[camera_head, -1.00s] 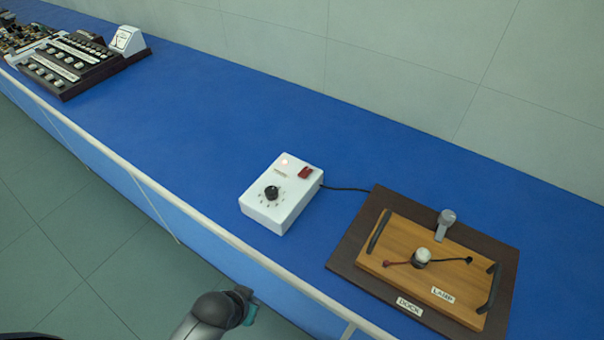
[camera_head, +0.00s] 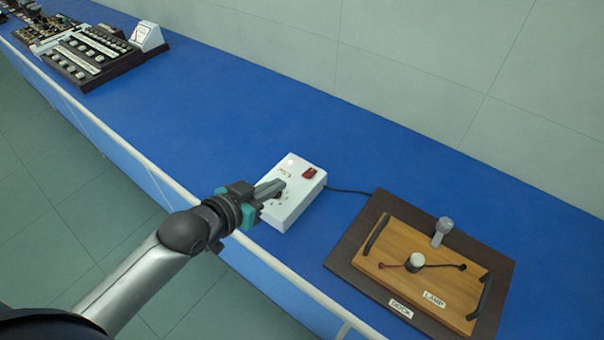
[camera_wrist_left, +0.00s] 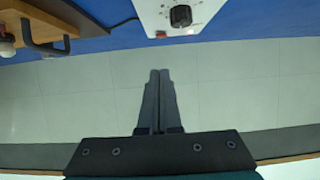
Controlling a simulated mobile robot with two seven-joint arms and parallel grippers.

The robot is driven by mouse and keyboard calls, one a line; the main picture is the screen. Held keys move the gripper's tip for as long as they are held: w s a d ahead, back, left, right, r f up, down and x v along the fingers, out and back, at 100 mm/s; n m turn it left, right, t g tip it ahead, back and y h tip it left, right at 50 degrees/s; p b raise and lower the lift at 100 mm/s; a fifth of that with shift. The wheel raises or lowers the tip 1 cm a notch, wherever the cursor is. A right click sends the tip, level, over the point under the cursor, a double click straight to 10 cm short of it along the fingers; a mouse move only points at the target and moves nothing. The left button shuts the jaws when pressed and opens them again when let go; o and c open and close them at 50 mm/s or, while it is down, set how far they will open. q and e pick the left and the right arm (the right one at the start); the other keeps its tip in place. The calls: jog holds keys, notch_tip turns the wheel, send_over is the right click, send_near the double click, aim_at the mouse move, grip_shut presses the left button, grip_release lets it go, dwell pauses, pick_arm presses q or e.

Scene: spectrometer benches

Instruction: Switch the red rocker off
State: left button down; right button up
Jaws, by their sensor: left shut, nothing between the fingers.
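The red rocker (camera_head: 309,173) sits on the top right of a white control box (camera_head: 296,207) on the blue bench. A small light-coloured lamp or spot (camera_head: 290,161) shows near it on the box. My left gripper (camera_head: 280,186) is shut and empty, and in the head view its fingertips overlap the box's dial area. In the left wrist view the shut fingers (camera_wrist_left: 159,75) point toward the box (camera_wrist_left: 160,14), whose black knob (camera_wrist_left: 181,16) shows just beyond them. My right gripper is not in view.
A cable runs from the box to a dark base (camera_head: 345,259) with a wooden board (camera_head: 400,293) labelled LAMP. A rail (camera_head: 150,165) edges the bench front. Other instruments (camera_head: 90,55) stand far left. The bench between is clear.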

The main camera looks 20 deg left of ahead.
pick_arm(q)
jog(key=shift+w+a+r+t, duration=0.1)
jog(key=shift+w+r+t, duration=0.25)
jog(key=shift+r, duration=0.45)
jog(key=shift+w+f, duration=0.1)
jog(key=shift+w, duration=0.05)
jog(key=b, duration=0.2)
send_over(301, 185)
notch_tip(301, 185, down, 4)
jog(key=shift+r, duration=0.25)
notch_tip(301, 185, down, 3)
jog(key=shift+f, duration=0.6)
